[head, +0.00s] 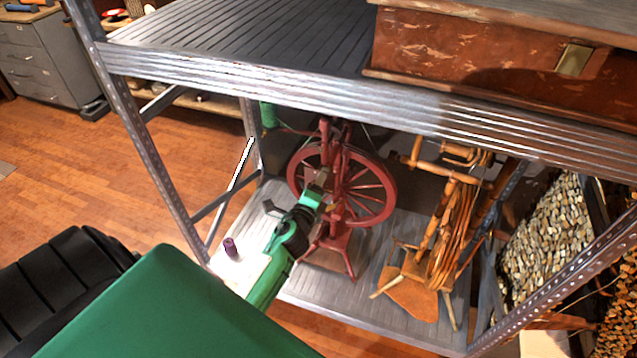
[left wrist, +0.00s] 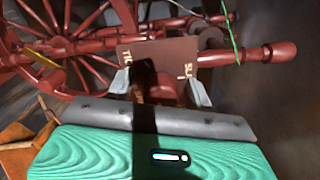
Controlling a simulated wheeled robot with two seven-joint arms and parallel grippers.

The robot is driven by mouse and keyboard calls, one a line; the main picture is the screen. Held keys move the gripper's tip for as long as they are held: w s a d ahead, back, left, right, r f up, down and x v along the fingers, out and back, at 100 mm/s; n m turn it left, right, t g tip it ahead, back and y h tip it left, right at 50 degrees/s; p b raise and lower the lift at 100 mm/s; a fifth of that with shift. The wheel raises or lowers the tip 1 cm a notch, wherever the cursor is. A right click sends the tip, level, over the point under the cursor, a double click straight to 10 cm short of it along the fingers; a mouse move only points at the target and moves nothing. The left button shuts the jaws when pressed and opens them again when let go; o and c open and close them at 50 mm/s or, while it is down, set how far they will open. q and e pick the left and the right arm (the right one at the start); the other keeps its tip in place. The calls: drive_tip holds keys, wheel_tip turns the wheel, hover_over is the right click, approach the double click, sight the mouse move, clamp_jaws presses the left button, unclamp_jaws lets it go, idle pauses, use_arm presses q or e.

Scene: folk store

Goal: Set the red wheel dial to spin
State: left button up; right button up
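The red spinning wheel (head: 377,172) stands on the lower shelf, with its spoked wheel facing me. My left gripper (head: 322,188) reaches to its front left side. In the left wrist view, a dark red-brown plate (left wrist: 152,52) with partly hidden pale lettering, "TIC" at left and "SLI" at right, lies just past the fingertips. A reddish knob-like part (left wrist: 172,88) shows between the two grey fingers (left wrist: 160,86), which are spread apart. Shadow hides whether the fingers touch it. My right gripper is in neither view.
The metal shelf above (head: 250,88) and its left post (head: 150,150) frame the space. A wooden spinning wheel (head: 440,235) stands close at right. A small purple object (head: 230,247) sits at the lower shelf's left front. A red chest (head: 480,50) rests on top. Open floor lies left.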

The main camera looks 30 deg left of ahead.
use_arm(q)
drive_tip(key=shift+s+d+f, duration=0.1)
drive_tip(key=shift+s, duration=0.4)
drive_tip(key=b+v, duration=0.3)
drive_tip(key=v, duration=1)
drive_tip(key=shift+b, duration=0.4)
drive_tip(key=shift+w, duration=0.15)
